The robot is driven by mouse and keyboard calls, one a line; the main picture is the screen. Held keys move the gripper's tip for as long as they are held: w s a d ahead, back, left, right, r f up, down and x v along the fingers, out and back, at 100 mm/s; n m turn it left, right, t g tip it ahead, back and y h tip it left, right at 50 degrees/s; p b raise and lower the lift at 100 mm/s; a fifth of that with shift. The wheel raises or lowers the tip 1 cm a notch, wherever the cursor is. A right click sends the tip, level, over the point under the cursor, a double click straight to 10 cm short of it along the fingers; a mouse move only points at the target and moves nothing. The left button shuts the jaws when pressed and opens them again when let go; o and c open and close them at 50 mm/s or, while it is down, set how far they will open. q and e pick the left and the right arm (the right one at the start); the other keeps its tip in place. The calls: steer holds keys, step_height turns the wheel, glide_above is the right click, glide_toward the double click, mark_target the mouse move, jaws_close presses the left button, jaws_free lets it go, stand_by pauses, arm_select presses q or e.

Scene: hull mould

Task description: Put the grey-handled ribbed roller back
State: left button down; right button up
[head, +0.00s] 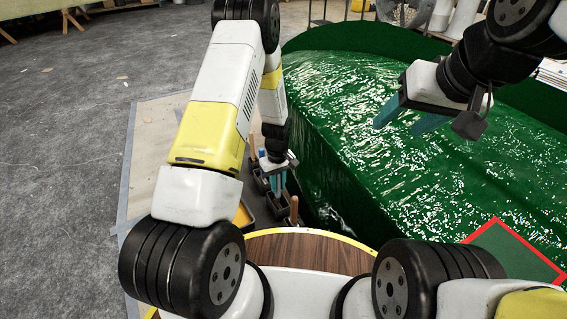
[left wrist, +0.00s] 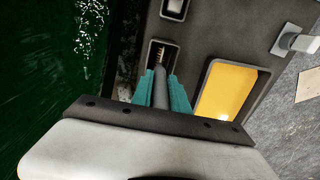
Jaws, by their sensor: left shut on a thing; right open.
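My left gripper (head: 277,184) is low beside the green mould, over a row of dark holders (head: 275,208). In the left wrist view its teal fingers (left wrist: 161,95) are shut on the grey handle of the roller (left wrist: 160,88). The roller points away from the gripper into or over a rectangular slot (left wrist: 152,47). A pale ribbed part shows within the slot's outline; I cannot tell how deep it sits. In the head view the roller is hidden by the gripper. My right gripper (head: 410,115) is open and empty above the mould.
The glossy green mould (head: 350,130) fills the right side. A yellow tray (left wrist: 232,88) lies right of the slot, and another slot (left wrist: 174,8) is beyond it. A wooden handle (head: 293,209) stands close to my left gripper. A red-edged green patch (head: 510,250) is at lower right.

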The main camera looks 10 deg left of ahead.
arm_select(q)
steer(key=c, duration=1.2)
jaws_free()
step_height(320, 180, up, 8)
steer(key=s+a+r+m+t+h, duration=0.1)
steer(key=s+r, duration=0.2)
steer(key=r, duration=0.8)
steer(key=s+r+m+t, duration=0.2)
steer(key=s+r, duration=0.1)
steer(key=r, duration=0.9)
steer(key=s+a+r+m+t, duration=0.1)
steer(key=s+r+m, duration=0.1)
steer(key=s+r, duration=0.4)
steer(key=s+a+r+m+t+h, duration=0.1)
steer(key=s+r+m+t, duration=0.1)
steer(key=s+r, duration=0.5)
steer(key=s, duration=0.4)
steer(key=shift+s, duration=0.4)
